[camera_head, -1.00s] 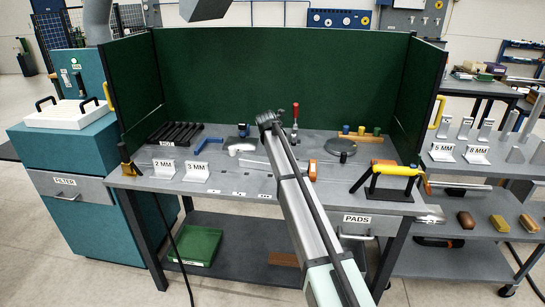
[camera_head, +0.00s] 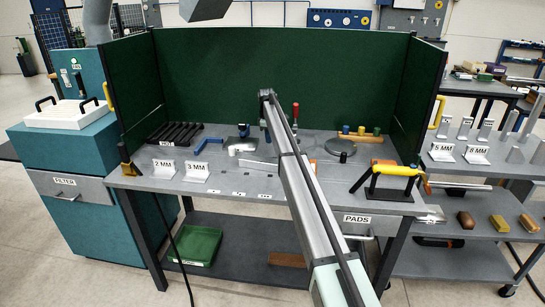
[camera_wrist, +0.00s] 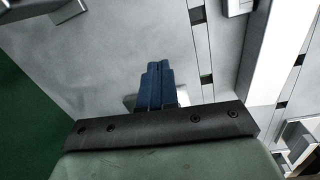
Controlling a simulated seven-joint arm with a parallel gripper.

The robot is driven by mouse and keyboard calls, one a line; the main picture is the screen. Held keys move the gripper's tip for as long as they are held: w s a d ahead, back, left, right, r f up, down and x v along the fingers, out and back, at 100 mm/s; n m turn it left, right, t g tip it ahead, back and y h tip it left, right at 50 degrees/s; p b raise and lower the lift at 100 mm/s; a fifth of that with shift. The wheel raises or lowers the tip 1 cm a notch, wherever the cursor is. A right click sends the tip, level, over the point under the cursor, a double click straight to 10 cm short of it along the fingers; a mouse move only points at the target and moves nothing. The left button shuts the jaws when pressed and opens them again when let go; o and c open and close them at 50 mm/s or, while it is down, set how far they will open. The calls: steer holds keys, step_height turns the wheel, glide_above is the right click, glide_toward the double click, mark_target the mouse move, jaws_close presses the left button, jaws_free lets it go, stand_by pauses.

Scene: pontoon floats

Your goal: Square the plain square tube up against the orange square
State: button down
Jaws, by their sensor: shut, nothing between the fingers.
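My gripper's blue fingers (camera_wrist: 155,88) are shut and empty in the wrist view, above the grey bench top. In the head view my arm reaches over the middle of the bench, and the fingers are hidden there. A pale bar, probably the plain square tube, lies on the bench (camera_head: 258,165) just left of my arm. A long pale bar (camera_wrist: 280,50) at the right of the wrist view looks like the same piece, apart from the fingers. A bit of orange, likely the orange square (camera_head: 314,163), shows just right of my arm, which hides most of it.
Labelled stands (camera_head: 195,172) and black bars (camera_head: 176,133) are at the bench's left. A red-handled clamp (camera_head: 295,113) stands behind my arm. Green screens (camera_head: 220,75) close the back and sides.

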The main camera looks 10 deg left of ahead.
mark_target(273, 163)
steer(key=m, duration=0.2)
steer(key=s+m+g, duration=0.1)
steer(key=shift+s+a+m, duration=0.2)
steer(key=shift+m, duration=0.2)
steer(key=m, duration=0.1)
steer(key=s+m+g, duration=0.1)
steer(key=m, duration=0.1)
steer(key=shift+s+d+r+m, duration=0.1)
steer(key=shift+s+m, duration=0.2)
steer(key=m, duration=0.1)
steer(key=s+m, duration=0.1)
steer(key=m, duration=0.1)
steer(key=shift+d, duration=0.1)
steer(key=m, duration=0.2)
steer(key=shift+s+m+g, duration=0.1)
steer(key=shift+m+g, duration=0.2)
steer(key=s+d, duration=0.1)
steer(key=s, duration=0.3)
steer(key=s+d, duration=0.1)
steer(key=s, duration=0.3)
steer(key=s+d, duration=0.2)
steer(key=s, duration=0.1)
steer(key=shift+s, duration=0.4)
steer(key=shift+w+a+f, duration=0.1)
steer(key=shift+w+f, duration=0.1)
steer(key=shift+f, duration=0.55)
steer(key=shift+f, duration=0.1)
